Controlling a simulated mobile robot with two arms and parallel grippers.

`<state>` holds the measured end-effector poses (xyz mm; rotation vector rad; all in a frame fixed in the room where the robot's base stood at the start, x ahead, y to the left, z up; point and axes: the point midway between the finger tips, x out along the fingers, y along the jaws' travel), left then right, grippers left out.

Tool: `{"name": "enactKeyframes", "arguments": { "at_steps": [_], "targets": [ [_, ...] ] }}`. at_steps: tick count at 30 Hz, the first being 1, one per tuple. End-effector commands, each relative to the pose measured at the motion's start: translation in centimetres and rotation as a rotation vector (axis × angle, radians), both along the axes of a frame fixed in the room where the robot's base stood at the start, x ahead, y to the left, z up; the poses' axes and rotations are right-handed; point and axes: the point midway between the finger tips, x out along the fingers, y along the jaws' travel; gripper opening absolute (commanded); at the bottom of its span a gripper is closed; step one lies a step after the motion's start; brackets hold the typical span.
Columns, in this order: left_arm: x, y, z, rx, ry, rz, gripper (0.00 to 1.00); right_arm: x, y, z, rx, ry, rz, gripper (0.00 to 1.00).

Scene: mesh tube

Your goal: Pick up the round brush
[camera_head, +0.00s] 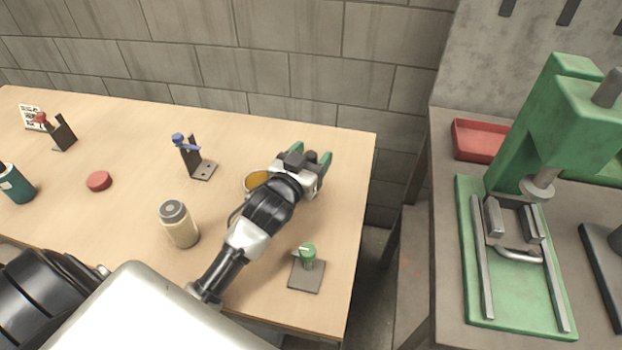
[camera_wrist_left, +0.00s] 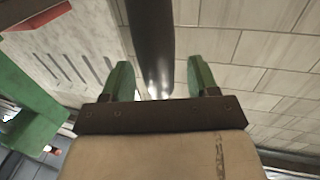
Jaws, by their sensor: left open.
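I cannot make out a round brush with certainty in either view. My left gripper (camera_head: 311,160) is over the right end of the wooden table, with its green fingers spread. In the left wrist view the open fingers (camera_wrist_left: 158,85) point toward the wall. A dark, smooth bar (camera_wrist_left: 153,40) shows between them; I cannot tell what it is or whether it touches them. A container with an amber inside (camera_head: 256,181) sits beside the gripper, partly hidden by my arm. My right gripper is out of view.
The wooden table (camera_head: 130,140) also holds a beige jar (camera_head: 178,224), a blue-topped stand (camera_head: 192,157), a green-topped stand (camera_head: 306,266), a red disc (camera_head: 98,181) and a teal cup (camera_head: 16,184). A green press (camera_head: 545,140) stands on the grey bench, across a gap.

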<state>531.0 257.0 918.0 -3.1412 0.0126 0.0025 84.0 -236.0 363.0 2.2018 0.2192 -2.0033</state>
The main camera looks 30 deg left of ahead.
Motion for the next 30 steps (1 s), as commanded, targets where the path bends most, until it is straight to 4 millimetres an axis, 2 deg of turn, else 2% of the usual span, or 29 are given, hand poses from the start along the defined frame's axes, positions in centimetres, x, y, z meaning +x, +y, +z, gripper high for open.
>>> {"name": "enactKeyframes", "arguments": {
  "at_steps": [5,6,16,25,30],
  "targets": [
    [0.0,0.0,0.0,0.000,0.000,0.000,0.60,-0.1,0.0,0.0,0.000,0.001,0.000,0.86],
    [0.0,0.0,0.0,0.000,0.000,0.000,0.56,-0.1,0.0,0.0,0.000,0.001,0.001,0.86],
    [0.0,0.0,0.0,0.000,0.000,0.000,0.06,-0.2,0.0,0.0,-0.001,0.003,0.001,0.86],
    [0.0,0.0,0.2,0.000,-0.002,0.000,0.05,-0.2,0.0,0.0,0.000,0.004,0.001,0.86],
    [0.0,0.0,1.7,0.001,-0.005,0.000,0.05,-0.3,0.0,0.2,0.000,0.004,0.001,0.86]
  ]
}}
